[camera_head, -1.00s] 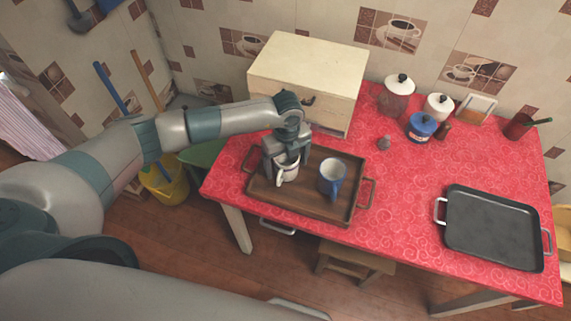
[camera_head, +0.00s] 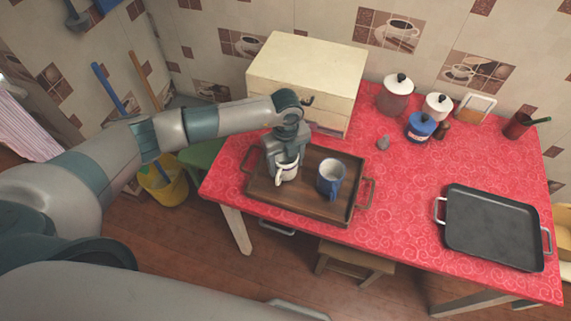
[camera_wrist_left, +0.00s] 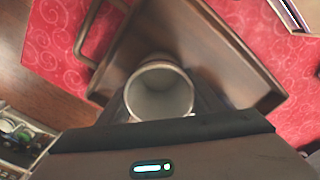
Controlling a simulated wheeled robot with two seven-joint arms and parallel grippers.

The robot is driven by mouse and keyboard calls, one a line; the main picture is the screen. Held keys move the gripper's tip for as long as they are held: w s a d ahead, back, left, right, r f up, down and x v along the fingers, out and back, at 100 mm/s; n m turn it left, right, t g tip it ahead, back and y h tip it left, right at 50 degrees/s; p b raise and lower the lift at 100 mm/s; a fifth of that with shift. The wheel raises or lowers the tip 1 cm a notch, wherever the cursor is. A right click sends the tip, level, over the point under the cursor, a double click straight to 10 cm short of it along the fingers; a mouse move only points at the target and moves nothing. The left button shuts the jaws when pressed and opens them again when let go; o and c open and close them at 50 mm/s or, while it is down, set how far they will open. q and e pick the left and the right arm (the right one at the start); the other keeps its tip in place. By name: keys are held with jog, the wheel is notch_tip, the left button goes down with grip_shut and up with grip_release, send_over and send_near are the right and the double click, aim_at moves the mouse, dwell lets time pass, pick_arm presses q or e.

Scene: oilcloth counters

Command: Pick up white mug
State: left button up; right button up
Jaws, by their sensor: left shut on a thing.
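The white mug (camera_head: 286,173) is upright at the left part of the brown wooden tray (camera_head: 310,203). My left gripper (camera_head: 284,158) comes down on it from above and is shut on it. In the left wrist view the mug's round open mouth (camera_wrist_left: 160,92) shows between the fingers, and it looks empty. I cannot tell whether the mug's base touches the tray. A blue mug (camera_head: 331,178) with a pale inside stands on the tray just right of the white mug. My right gripper does not show.
A cream drawer box (camera_head: 305,72) stands behind the tray. Jars, including a blue one (camera_head: 420,127), stand at the back right. A small grey object (camera_head: 383,143) lies nearer. A dark pan (camera_head: 493,228) lies at right. The red cloth (camera_head: 405,195) between tray and pan is clear.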

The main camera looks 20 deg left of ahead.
pick_arm(q)
jog(key=shift+r, duration=0.4)
notch_tip(320, 180, up, 2)
jog(key=shift+r+b, duration=0.15)
jog(key=shift+b, duration=0.75)
jog(key=s+d+r+b, duration=0.3)
jog(key=s+d+r, duration=0.3)
jog(key=d, duration=0.4)
jog(key=shift+r+b, duration=0.35)
jog(key=shift+r, duration=0.35)
